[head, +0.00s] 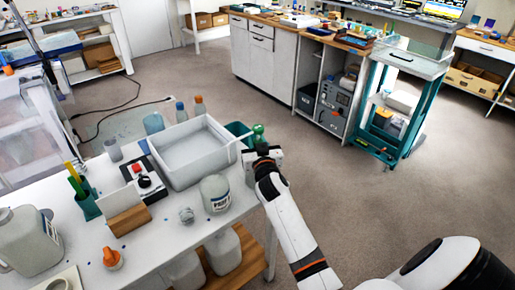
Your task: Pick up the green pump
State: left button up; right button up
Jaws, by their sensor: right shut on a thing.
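The green pump (258,131) shows just beyond my right gripper (262,151), at the right end of the white table. My right gripper is shut on the green pump; the jaws hide its lower part. I cannot tell whether the pump is clear of what is under it. My left gripper is not in view.
A white tray (233,147) stands left of the gripper, with a dark green bin (238,129) behind it. A white labelled jar (215,193) stands in front of the tray. An orange-capped item (112,258) sits nearer. Open floor lies right of the table (165,232).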

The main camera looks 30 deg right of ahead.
jog(key=shift+r, duration=0.15)
notch_tip(320, 180, up, 29)
jog(key=p, duration=1.1)
jog(key=shift+r, duration=0.15)
dwell(0.3)
